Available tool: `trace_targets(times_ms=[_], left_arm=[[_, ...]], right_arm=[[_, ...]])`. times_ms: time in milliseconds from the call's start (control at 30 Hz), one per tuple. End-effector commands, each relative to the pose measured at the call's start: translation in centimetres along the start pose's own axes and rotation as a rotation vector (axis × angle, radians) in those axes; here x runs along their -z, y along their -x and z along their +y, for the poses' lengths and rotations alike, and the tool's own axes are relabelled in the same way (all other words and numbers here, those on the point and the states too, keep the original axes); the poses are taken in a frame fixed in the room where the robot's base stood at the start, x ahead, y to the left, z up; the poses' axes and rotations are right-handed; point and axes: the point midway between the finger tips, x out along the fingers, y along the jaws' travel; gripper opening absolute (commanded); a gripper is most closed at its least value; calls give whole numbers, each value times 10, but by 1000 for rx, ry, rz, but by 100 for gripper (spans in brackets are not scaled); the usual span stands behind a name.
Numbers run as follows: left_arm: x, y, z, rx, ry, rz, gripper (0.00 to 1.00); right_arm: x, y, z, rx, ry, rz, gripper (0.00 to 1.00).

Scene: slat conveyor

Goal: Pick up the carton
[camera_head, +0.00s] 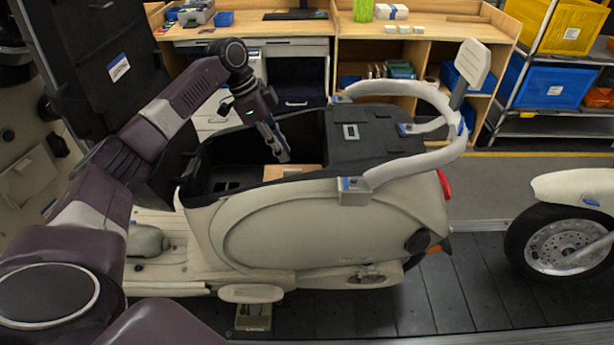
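The carton (291,171) is a light brown box in the open compartment of the cream scooter (310,222). Only its upper part shows above the compartment's near rim; the rest is hidden. My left arm comes in from the left, and its gripper (281,152) points down into the compartment. The fingertips are just above or beside the carton's left part; I cannot tell whether they touch it. The fingers show nearly edge-on, so their opening is unclear. My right gripper is not in view.
The scooter stands on the dark slat conveyor (455,290). A second vehicle's wheel (562,247) is at the right. Wooden workbenches (430,47) and a shelf with bins (548,85) stand behind.

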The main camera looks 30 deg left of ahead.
Motion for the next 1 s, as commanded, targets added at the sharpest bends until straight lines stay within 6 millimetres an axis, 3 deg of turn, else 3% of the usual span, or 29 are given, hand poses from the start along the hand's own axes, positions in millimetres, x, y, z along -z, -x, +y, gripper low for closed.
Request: trace_targets(times_ms=[133,233,333,500,700,833,1000], left_arm=[[0,-15,1,-3,2,-2,17],[3,-25,2,-3,1,-2,17],[6,-37,4,-4,1,-1,17],[7,-61,4,-2,0,0,17],[5,-70,4,1,-1,0,17],[5,-70,4,1,-1,0,16],[6,-69,4,1,-1,1,0]], right_arm=[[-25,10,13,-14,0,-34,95],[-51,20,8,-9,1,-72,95],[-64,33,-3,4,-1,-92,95],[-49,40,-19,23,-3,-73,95],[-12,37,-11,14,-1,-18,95],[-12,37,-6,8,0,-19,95],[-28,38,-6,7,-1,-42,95]])
